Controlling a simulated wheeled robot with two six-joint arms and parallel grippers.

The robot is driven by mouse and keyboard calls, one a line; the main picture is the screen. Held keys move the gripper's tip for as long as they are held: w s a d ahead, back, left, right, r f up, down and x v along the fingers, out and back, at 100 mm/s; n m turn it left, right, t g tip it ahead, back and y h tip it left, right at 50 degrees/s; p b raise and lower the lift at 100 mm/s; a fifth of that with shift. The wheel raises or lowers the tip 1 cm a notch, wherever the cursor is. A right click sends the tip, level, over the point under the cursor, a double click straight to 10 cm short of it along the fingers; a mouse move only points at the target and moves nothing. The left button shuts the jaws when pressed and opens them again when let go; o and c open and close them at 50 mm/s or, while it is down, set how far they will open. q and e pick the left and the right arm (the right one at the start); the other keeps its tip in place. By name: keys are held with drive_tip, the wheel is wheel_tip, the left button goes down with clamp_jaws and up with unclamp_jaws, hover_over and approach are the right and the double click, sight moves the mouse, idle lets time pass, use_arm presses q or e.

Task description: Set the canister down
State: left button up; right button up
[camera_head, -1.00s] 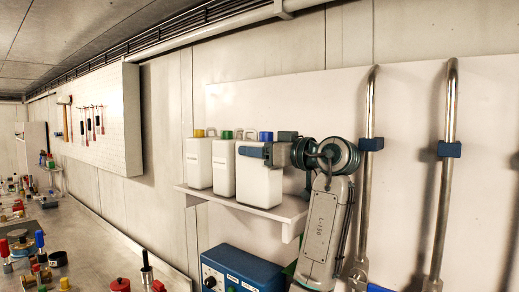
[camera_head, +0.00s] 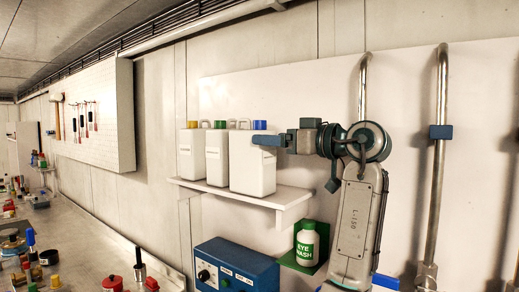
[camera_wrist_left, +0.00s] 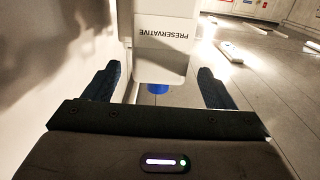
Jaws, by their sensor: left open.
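The canister (camera_head: 250,172) is white with a blue cap (camera_head: 260,125). It stands upright at the right end of the white wall shelf (camera_head: 283,196), beside two similar canisters. In the left wrist view the canister (camera_wrist_left: 163,48) shows the word PRESERVATIVE upside down, with its blue cap (camera_wrist_left: 158,88) nearest me. My left gripper (camera_head: 265,140) is at the canister's upper right. Its blue fingers are open on either side of the cap end, with a visible gap on both sides. My right gripper is not in view.
A green-capped canister (camera_head: 217,160) and a yellow-capped one (camera_head: 191,155) stand to the left. Below the shelf are a blue box (camera_head: 236,268) and an eye wash bottle (camera_head: 307,245) in a green holder. Vertical pipes (camera_head: 438,160) stand to the right.

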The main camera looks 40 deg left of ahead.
use_arm(q)
drive_tip(key=d, duration=0.1)
drive_tip(key=d+b, duration=0.1)
drive_tip(key=d, duration=0.3)
drive_tip(key=shift+w+d+b, duration=0.1)
drive_tip(key=shift+w+b, duration=0.15)
drive_tip(key=shift+b, duration=0.05)
